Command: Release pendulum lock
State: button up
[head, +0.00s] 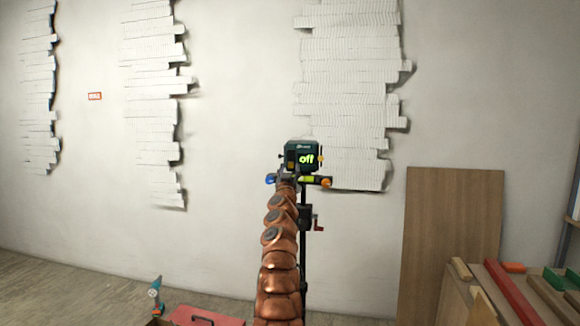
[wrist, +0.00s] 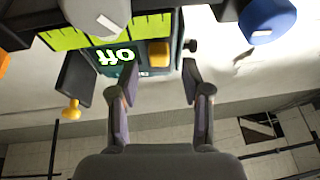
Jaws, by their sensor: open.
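The dark green laser level (head: 303,150) stands on a black tripod near the wall, its display (head: 306,159) reading "off" in green. In the wrist view the level (wrist: 102,57) appears upside down, with the same "off" (wrist: 118,56) showing. An orange block (wrist: 158,54), which may be the pendulum lock, sits beside the display. My gripper (wrist: 160,72) is open and empty. Its two fingertips are at the level's face, on either side of the orange block; contact cannot be told. In the head view my arm hides the gripper.
The tripod (head: 304,240) has a red crank. A wooden board (head: 452,235), timber pieces (head: 512,290) and a drill (head: 156,294) stand around.

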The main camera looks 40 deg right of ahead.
jog(key=shift+w+d+r+p, duration=0.35)
jog(key=shift+d+p, duration=0.15)
jog(key=shift+p, duration=0.35)
jog(key=shift+d, duration=0.1)
jog(key=shift+w+d+f+p, duration=0.1)
jog(key=shift+w+f+p, duration=0.05)
jog(key=shift+p, duration=0.15)
grip_shut()
